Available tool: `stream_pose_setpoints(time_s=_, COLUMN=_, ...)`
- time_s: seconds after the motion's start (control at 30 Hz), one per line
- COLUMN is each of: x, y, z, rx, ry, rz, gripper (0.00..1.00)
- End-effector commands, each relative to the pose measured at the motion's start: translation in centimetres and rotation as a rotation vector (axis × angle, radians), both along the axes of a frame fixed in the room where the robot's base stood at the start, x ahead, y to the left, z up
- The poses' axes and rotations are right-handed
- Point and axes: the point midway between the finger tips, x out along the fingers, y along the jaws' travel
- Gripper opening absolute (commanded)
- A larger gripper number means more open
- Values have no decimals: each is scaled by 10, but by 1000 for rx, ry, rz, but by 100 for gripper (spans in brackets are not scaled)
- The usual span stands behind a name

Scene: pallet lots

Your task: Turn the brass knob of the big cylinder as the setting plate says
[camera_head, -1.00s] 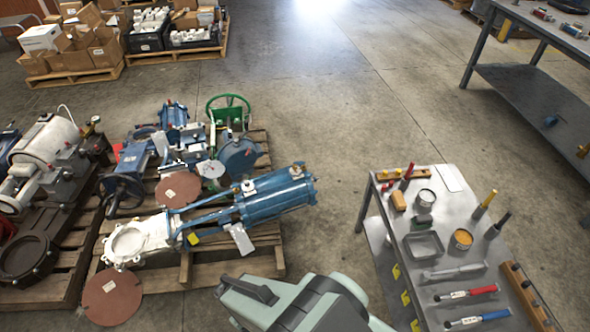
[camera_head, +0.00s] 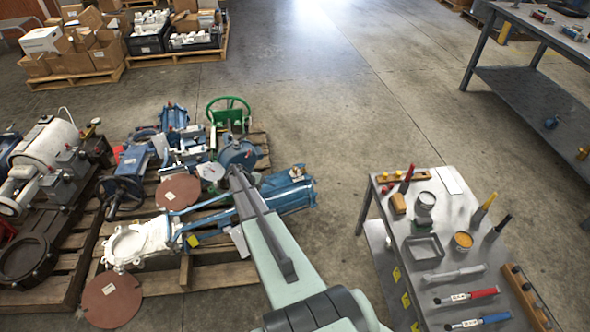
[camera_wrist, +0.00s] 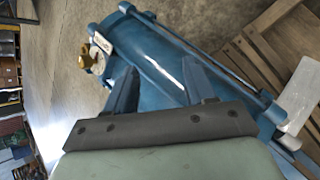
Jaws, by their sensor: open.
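The big blue cylinder (camera_head: 290,194) lies on the wooden pallet, partly covered by my arm in the head view. It fills the middle of the wrist view (camera_wrist: 165,68). The brass knob (camera_wrist: 87,59) sits at the cylinder's far left end in the wrist view. A small pale plate (camera_wrist: 102,44) with dark marks is beside it, too small to read. My gripper (camera_wrist: 158,66) is open, its two fingers over the cylinder body with nothing seen between them. The knob is to the left of both fingers, apart from them.
A white tag (camera_wrist: 300,96) hangs by the cylinder. Blue machine parts and a green handwheel (camera_head: 228,111) crowd the pallet (camera_head: 215,277) behind it. A grey tool table (camera_head: 455,205) stands at right. The floor between is clear.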

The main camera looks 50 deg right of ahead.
Motion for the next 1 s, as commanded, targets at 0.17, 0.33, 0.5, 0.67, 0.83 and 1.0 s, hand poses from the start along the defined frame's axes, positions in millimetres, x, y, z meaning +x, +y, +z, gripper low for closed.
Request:
stream_pose_setpoints(time_s=0.17, x=47, y=-63, z=9, rx=-91, ry=289, rz=275, gripper=55)
stream_pose_setpoints(time_s=0.33, x=53, y=-84, z=33, rx=-106, ry=554, rz=468, gripper=55)
stream_pose_setpoints(time_s=0.5, x=51, y=-86, z=42, rx=-50, ry=712, rz=575, gripper=55)
stream_pose_setpoints(time_s=0.67, x=51, y=-86, z=41, rx=3, ry=781, rz=629, gripper=55)
stream_pose_setpoints(time_s=0.83, x=48, y=-92, z=38, rx=18, ry=800, rz=645, gripper=55)
stream_pose_setpoints(time_s=1.0, x=39, y=-110, z=30, rx=18, ry=799, rz=643, gripper=55)
